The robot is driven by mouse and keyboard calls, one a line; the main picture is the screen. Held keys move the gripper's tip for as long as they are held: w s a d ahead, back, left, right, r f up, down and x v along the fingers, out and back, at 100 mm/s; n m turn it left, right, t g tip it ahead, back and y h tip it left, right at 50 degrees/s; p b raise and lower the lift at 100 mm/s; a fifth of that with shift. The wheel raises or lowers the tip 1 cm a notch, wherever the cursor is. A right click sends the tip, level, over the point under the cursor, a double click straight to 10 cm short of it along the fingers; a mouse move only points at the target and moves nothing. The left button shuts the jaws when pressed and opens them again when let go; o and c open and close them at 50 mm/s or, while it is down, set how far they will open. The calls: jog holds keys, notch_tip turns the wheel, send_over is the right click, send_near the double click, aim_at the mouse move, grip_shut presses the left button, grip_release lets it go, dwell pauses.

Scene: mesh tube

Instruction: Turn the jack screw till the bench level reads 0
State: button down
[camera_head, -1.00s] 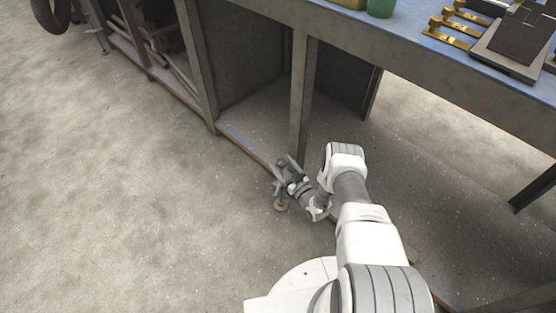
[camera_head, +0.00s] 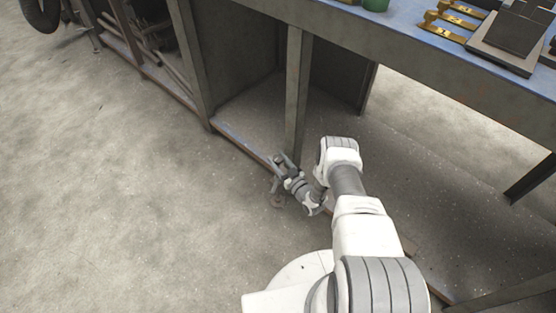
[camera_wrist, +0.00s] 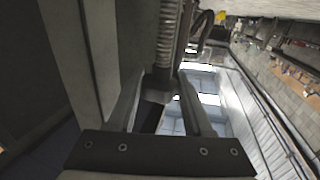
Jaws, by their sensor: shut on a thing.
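The jack (camera_head: 277,202) stands at the foot of the bench near a leg, with its round foot on the floor. In the wrist view its threaded screw (camera_wrist: 168,35) runs down from the top towards a dark block (camera_wrist: 158,88) between my fingers. My gripper (camera_head: 281,172) is at the jack, low under the bench edge. In the wrist view my gripper (camera_wrist: 160,98) is shut on this part of the jack screw, with one finger on each side. Its contact faces are partly hidden. I cannot make out the bench level or its reading in any view.
A bench leg (camera_head: 297,100) rises just behind the jack. The concrete floor (camera_head: 110,190) to the left is clear.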

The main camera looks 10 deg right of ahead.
jog(key=shift+m+h, duration=0.3)
jog(key=shift+h, duration=0.1)
jog(key=m+t+h, duration=0.1)
jog(key=m+h, duration=0.1)
jog(key=h, duration=0.2)
jog(key=shift+a+m, duration=0.1)
jog(key=shift+m, duration=0.2)
jog(key=m+h, duration=0.1)
jog(key=h, duration=0.1)
jog(key=m+h, duration=0.2)
jog(key=h, duration=0.1)
jog(key=shift+f+m+h, duration=0.1)
jog(key=shift+m+h, duration=0.2)
jog(key=m+g+h, duration=0.2)
jog(key=m+h, duration=0.1)
jog(key=h, duration=0.2)
jog(key=shift+m, duration=0.3)
jog(key=shift+m+g+h, duration=1.6)
jog(key=shift+g+h, duration=0.2)
jog(key=shift+h, duration=0.3)
jog(key=shift+m+g+h, duration=0.4)
jog(key=shift+w, duration=0.1)
jog(key=shift+c, duration=1.5)
grip_release()
